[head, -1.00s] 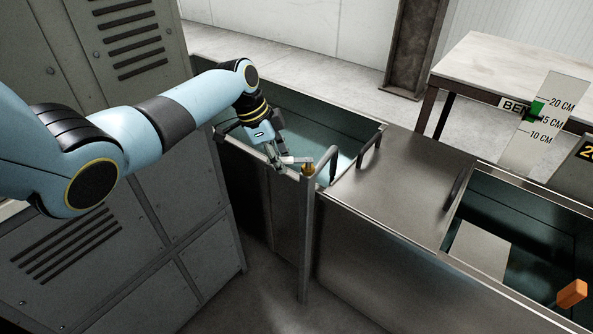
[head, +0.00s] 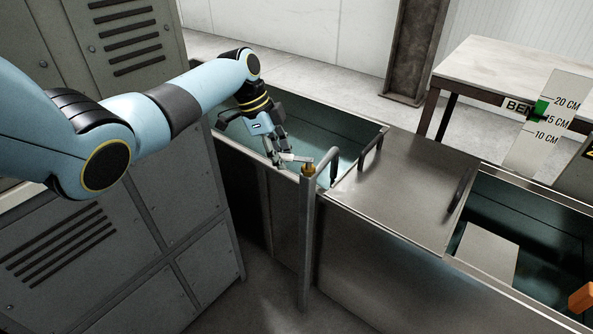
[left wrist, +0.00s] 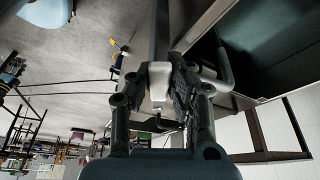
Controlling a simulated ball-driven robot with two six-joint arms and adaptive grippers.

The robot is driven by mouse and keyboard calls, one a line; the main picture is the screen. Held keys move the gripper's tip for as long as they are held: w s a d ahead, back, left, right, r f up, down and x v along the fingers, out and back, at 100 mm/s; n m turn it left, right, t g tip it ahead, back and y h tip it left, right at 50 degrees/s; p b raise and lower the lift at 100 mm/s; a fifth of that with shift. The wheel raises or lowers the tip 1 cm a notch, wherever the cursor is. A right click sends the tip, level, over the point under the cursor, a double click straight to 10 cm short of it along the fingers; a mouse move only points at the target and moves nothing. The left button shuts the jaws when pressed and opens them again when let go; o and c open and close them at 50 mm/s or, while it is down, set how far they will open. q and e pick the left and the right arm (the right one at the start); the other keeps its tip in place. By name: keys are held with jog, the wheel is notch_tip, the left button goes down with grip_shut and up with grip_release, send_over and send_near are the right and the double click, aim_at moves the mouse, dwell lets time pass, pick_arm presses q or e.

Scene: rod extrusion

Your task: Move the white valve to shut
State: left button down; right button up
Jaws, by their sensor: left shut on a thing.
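The white valve (head: 298,158) is a short white lever on a brass fitting (head: 308,169) at the top of a thin metal post (head: 305,240). In the head view the lever points left from the fitting, close to level. My left gripper (head: 282,159) is shut on the lever's free end. The left wrist view shows the white lever (left wrist: 158,82) between the two dark fingers (left wrist: 160,95). The fingers cover part of the lever. My right gripper is in neither view.
A curved pipe (head: 328,157) rises beside the valve over an open water tank (head: 345,128). A metal lid (head: 400,195) with dark handles lies to the right. Grey cabinets (head: 190,250) stand left. A bench (head: 490,65) stands behind.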

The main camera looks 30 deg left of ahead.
pick_arm(q)
jog(key=shift+w, duration=0.15)
jog(key=shift+w+a+m+g+b, duration=0.1)
jog(key=shift+w+m+g+b, duration=0.25)
jog(key=shift+m+b, duration=0.65)
jog(key=shift+w+b, duration=0.15)
jog(key=shift+b, duration=0.25)
jog(key=w+m+b, duration=0.1)
jog(key=m+b, duration=0.1)
jog(key=b, duration=0.1)
jog(key=shift+a+g, duration=0.1)
jog(key=shift+g, duration=0.25)
